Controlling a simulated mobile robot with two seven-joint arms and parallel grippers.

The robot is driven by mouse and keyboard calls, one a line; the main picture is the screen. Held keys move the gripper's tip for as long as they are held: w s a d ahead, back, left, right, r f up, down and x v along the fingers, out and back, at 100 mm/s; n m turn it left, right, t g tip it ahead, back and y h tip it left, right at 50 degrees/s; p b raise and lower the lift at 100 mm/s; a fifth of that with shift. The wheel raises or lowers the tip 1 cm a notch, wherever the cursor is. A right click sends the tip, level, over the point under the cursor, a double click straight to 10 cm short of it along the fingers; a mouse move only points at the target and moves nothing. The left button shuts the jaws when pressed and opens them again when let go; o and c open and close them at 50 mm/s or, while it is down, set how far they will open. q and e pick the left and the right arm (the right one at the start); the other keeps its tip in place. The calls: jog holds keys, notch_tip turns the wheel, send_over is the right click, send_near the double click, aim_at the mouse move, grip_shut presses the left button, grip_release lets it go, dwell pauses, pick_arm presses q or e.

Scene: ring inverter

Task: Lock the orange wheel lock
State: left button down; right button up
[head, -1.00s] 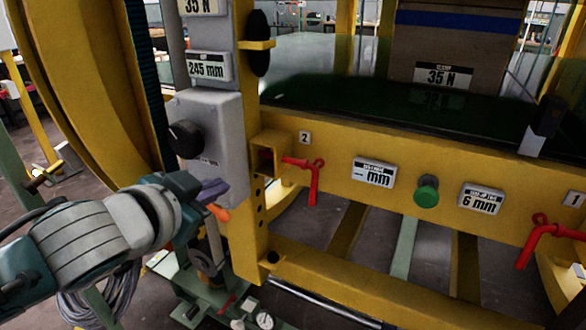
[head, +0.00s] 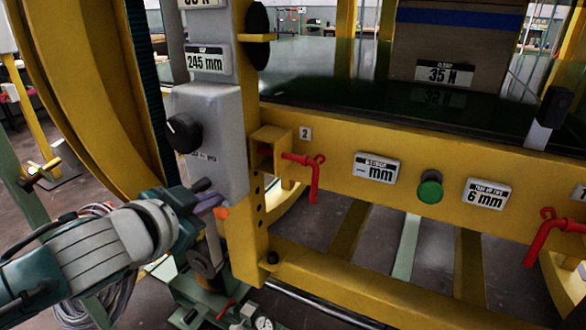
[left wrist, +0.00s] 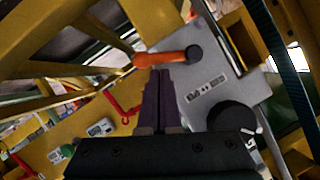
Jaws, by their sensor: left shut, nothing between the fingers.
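The orange wheel lock is a lever on the side of the grey control box (head: 212,145). In the head view only a bit of its orange handle (head: 221,213) shows, just beyond my left gripper (head: 211,202). In the left wrist view the orange handle (left wrist: 158,59) lies across the picture, with its dark pivot (left wrist: 194,54) at the right end. My left gripper's dark fingers (left wrist: 161,72) are shut and empty, their tips just under the handle's middle. I cannot tell whether they touch it. My right gripper is not in view.
The box's black knob (head: 184,132) sits above my left gripper. A yellow post (head: 248,215) stands right of it. Red handles (head: 311,172) (head: 548,232) and a green button (head: 430,187) are on the yellow beam. The big yellow ring (head: 80,95) is at the left.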

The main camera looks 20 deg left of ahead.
pick_arm(q)
jog(key=shift+d+f, duration=0.1)
jog(key=shift+f, duration=0.1)
jog(key=shift+f+m+y+b, duration=0.2)
jog(key=shift+m+y+b, duration=0.15)
jog(key=shift+b, duration=0.45)
jog(key=shift+f+m+y+b, duration=0.25)
jog(key=shift+f+m+b, duration=0.2)
jog(key=shift+b, duration=0.4)
jog(key=shift+a+f+m+t+y+b, duration=0.55)
jog(key=shift+m+b, duration=0.85)
jog(key=shift+b, duration=1.25)
jog(key=shift+a+f+m+t+y+b, duration=0.2)
jog(key=shift+f+m+t+y+b, duration=0.5)
jog(key=shift+m+b, duration=1.35)
jog(key=shift+a+f+m+t+y+b, duration=0.4)
jog(key=shift+f+m+t+y+b, duration=0.25)
jog(key=shift+b, duration=2.6)
jog(key=shift+w, duration=0.1)
jog(key=shift+r, duration=0.1)
